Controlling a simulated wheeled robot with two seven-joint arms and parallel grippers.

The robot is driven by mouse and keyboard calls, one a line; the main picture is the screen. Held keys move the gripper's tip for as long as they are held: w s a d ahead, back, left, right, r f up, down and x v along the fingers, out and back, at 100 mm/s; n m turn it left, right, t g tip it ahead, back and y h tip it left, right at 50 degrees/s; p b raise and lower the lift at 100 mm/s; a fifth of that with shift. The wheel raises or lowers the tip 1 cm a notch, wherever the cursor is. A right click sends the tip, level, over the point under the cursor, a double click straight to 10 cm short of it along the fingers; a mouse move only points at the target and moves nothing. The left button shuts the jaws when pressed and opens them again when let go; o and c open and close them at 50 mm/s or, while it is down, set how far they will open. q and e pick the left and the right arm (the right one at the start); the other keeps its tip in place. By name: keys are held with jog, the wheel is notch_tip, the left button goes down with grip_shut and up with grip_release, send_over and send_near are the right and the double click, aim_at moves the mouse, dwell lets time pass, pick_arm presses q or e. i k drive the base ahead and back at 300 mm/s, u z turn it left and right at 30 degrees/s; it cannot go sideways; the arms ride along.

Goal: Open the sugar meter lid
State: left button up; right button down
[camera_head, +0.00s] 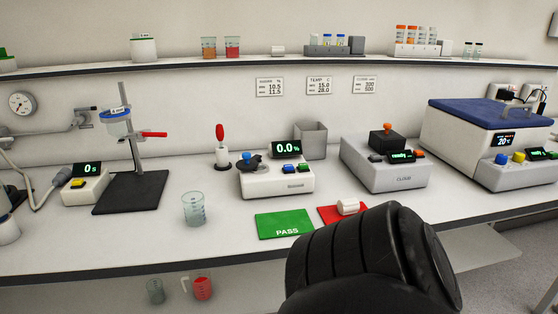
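The sugar meter (277,183) is a white box in the middle of the bench, with a display reading 0.0 %. On its top left is a dark round part with a blue knob (250,161), which looks like the lid, lying down on the meter. Blue and green buttons sit on the meter's front right. Neither of my grippers is in view. A large black ribbed piece, apparently part of my arm, fills the bottom centre right, in front of the bench edge and apart from the meter.
A green PASS mat (284,224) and a red mat (328,214) with a white cylinder (347,206) lie before the meter. An empty beaker (194,209) stands front left, a red-handled tool (221,145) behind left, and a grey machine (388,168) right.

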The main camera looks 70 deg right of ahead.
aim_at(249, 163)
jog(key=k, duration=0.5)
jog(key=z, duration=1.1)
